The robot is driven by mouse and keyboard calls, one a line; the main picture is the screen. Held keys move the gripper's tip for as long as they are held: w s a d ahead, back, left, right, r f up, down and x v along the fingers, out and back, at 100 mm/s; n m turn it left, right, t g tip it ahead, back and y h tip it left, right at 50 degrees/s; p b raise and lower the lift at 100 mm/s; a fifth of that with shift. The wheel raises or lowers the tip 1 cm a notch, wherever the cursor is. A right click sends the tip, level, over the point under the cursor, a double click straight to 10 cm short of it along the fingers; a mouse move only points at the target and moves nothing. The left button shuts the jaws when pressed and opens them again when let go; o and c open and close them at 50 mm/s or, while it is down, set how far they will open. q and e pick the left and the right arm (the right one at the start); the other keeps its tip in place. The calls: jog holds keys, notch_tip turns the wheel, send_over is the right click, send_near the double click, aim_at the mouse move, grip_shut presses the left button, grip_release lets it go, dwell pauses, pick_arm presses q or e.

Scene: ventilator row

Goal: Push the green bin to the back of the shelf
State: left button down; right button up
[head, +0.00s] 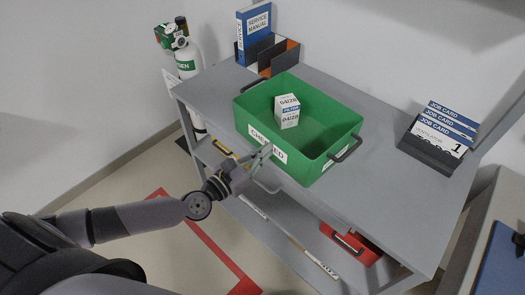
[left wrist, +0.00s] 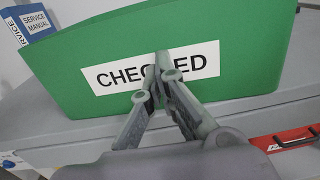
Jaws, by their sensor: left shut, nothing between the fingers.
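The green bin (head: 315,157) sits on the grey shelf top (head: 382,190), with a white box labelled FILTER (head: 287,111) standing inside it. Its front wall carries a CHECKED label and faces me. My left gripper (head: 267,151) is shut and empty, its fingertips at the label on the front wall. In the left wrist view the fingertips (left wrist: 161,62) cover the middle of the label on the green bin (left wrist: 230,30). I cannot tell whether they touch the wall. My right gripper is not in view.
A blue service manual (head: 254,35) stands in a file holder at the back left. A job card rack (head: 436,140) stands at the right. An oxygen cylinder (head: 188,62) is left of the bench. A red case (head: 350,243) lies on the lower level. A strip of bare surface lies behind the bin.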

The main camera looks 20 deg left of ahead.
pick_arm(q)
send_near(319, 109)
jog(key=b+x, duration=0.2)
jog(key=x, duration=0.6)
jog(key=shift+w, duration=0.3)
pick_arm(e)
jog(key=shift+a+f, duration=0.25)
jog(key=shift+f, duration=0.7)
